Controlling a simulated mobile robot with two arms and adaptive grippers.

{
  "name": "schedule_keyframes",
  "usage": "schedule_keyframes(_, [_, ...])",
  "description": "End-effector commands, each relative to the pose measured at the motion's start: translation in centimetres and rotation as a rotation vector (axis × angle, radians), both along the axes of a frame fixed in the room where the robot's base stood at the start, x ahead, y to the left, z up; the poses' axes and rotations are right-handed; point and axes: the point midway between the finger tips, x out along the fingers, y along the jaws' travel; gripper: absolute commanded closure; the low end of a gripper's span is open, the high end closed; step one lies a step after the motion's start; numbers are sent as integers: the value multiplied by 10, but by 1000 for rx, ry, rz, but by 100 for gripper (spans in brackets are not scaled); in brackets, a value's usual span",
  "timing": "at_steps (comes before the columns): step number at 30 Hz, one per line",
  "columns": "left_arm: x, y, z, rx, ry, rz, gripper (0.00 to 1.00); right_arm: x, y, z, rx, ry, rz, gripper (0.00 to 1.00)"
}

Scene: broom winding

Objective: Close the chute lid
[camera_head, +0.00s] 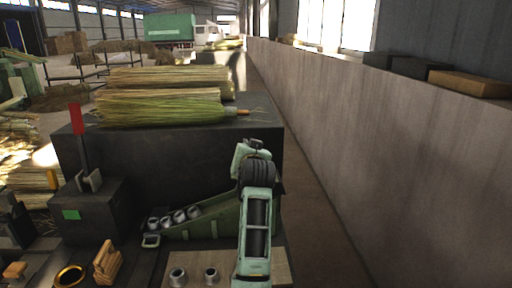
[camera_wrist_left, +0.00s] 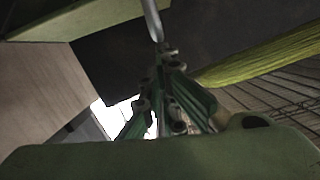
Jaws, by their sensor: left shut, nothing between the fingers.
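The green chute (camera_head: 215,222) slopes down to the left in the head view, in front of the dark block. Several short metal cylinders (camera_head: 180,215) lie in a row at its lower left. Its upper right end is hidden behind my left arm, and I cannot clearly make out the lid. My left gripper (camera_head: 254,146) is over that end; its fingers are hard to see there. In the left wrist view its green fingers (camera_wrist_left: 168,52) are drawn together and empty. A thin metal bar (camera_wrist_left: 152,20) is close to the fingertips; I cannot tell whether they touch. My right gripper is not in view.
Straw bundles (camera_head: 160,106) lie on the dark block (camera_head: 160,160), just behind and left of the gripper. A long wall (camera_head: 350,140) runs along the right, with a narrow free strip of floor before it. A red-handled device (camera_head: 77,120) stands at left.

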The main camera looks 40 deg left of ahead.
Motion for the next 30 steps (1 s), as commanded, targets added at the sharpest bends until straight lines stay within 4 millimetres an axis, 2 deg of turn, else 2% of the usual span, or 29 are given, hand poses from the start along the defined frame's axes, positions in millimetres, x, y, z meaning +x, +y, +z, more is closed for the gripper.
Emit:
schedule_keyframes(6, [-14,12,-25,-128,-148,0,100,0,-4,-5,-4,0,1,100])
schedule_keyframes(15, [-24,20,-51,-260,-303,-1,100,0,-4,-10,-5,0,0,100])
schedule_keyframes(22, [-27,23,-62,-315,-367,-1,100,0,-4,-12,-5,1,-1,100])
schedule_keyframes(30, [-28,24,-65,-333,-391,-1,100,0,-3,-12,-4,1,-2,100])
